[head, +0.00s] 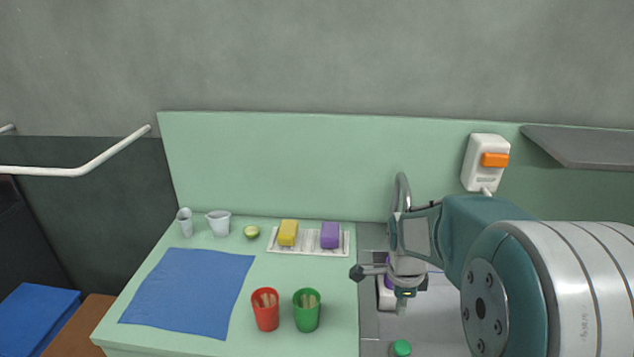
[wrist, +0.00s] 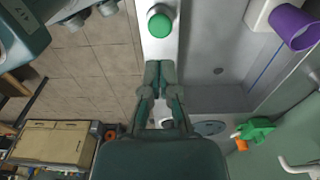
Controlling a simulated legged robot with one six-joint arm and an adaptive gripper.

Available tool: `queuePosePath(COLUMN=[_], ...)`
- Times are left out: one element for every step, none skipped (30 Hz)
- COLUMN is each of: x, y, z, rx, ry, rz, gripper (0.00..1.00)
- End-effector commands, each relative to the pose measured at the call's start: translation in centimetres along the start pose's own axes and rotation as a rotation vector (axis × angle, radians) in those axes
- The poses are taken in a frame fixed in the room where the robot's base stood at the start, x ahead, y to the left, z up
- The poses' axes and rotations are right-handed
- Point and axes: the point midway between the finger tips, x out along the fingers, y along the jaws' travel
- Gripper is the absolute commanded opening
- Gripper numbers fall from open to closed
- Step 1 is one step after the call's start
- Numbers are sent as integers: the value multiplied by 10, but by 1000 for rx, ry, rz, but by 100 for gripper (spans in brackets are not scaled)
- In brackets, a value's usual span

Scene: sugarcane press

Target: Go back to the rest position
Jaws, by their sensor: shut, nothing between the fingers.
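My gripper (head: 402,306) hangs pointing down over the grey metal area right of the green counter in the head view. In the wrist view my gripper (wrist: 159,68) has its two fingers together, with nothing between them. A round green knob (head: 401,348) is near the bottom edge of the head view. A round green knob also shows ahead of the fingertips in the wrist view (wrist: 160,26), on a pale strip and apart from them. My arm comes in from the right and hides part of the metal area.
A red cup (head: 265,312) and a green cup (head: 307,314) with sticks stand left of my gripper. Yellow (head: 288,232) and purple (head: 330,235) blocks lie on a white rack. A blue cloth (head: 190,290) lies left. A tap (head: 401,185) rises behind my wrist; a grey shelf (head: 585,147) juts out right.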

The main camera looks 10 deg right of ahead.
Motion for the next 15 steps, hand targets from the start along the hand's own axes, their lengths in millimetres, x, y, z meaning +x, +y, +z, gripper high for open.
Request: queuePosePath(x=[-4,-8,-14,-20,-26,-35,-42,-48,-55,-61,-66,-73,-78,-82,-88], y=[2,4,7,11,15,21,26,31,38,43,48,55,61,67,74], z=[2,3,6,8,10,13,16,19,22,25,27,30,32,34,37], rx=[-24,-48,-95,-138,-188,-262,-320,-376,-452,-509,-566,-641,-697,-754,-829], ry=[-1,-2,-3,-3,-3,-2,0,2,6,10,14,21,27,34,45], rz=[-10,-18,-33,-46,-62,-84,-101,-118,-139,-157,-173,-195,-212,-229,-250], gripper=[0,0,0,0,0,0,0,0,0,0,0,0,0,0,0])
